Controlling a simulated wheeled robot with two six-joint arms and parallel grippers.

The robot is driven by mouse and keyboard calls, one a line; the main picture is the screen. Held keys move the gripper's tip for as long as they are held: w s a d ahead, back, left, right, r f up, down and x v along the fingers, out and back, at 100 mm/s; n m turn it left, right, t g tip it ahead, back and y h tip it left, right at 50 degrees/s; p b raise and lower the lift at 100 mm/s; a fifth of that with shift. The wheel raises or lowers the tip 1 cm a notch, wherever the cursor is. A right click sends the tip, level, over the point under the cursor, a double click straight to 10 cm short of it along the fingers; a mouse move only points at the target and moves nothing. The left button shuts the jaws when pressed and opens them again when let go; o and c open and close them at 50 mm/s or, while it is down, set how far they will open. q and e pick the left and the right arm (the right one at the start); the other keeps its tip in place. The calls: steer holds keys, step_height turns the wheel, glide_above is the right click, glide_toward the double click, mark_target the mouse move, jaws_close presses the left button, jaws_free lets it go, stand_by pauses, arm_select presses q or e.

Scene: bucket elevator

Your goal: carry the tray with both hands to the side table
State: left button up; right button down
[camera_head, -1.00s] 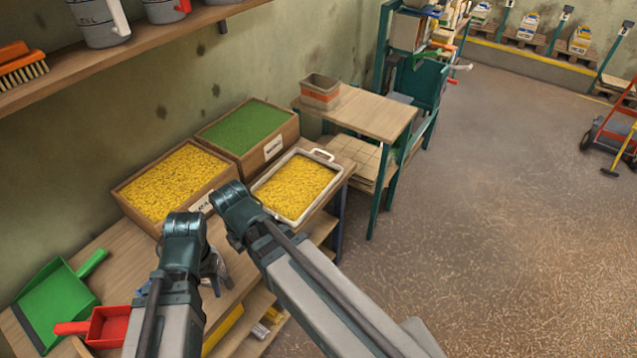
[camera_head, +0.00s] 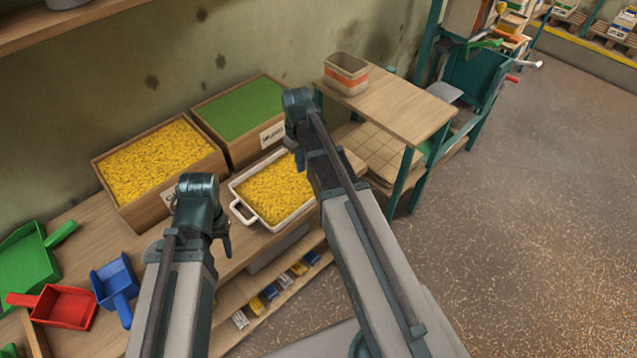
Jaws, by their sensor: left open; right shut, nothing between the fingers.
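The tray (camera_head: 295,219) is white-rimmed, filled with yellow grain, and rests on the wooden bench. Its near-left handle (camera_head: 240,211) shows; its far end and far handle are hidden behind my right arm. My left gripper (camera_head: 224,240) is open, just left of the near handle and apart from it in the picture. My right gripper (camera_head: 299,135) is at the tray's far end, shut and empty; its fingers are mostly hidden by its own wrist. The side table (camera_head: 400,105), with a wooden top and teal legs, stands beyond the bench to the right.
An orange-banded box (camera_head: 346,75) stands on the side table's back left; the rest of its top is clear. Crates of yellow grain (camera_head: 155,160) and green grain (camera_head: 240,107) stand behind the tray. Green, red (camera_head: 65,307) and blue (camera_head: 115,284) scoops lie left. Floor is open right.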

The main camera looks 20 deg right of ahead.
mark_target(304, 191)
steer(key=shift+w+d, duration=0.2)
steer(key=shift+d, duration=0.05)
steer(key=shift+f, duration=0.15)
step_height(304, 191, down, 10)
steer(key=b, duration=1)
steer(key=shift+s+f+b, duration=0.1)
steer(key=shift+f+b, duration=0.15)
steer(key=shift+b, duration=0.15)
steer(key=s, duration=0.2)
steer(key=s+d, duration=0.1)
steer(key=shift+r+p, duration=0.4)
steer(key=shift+s+d, duration=0.2)
steer(key=shift+s, duration=0.1)
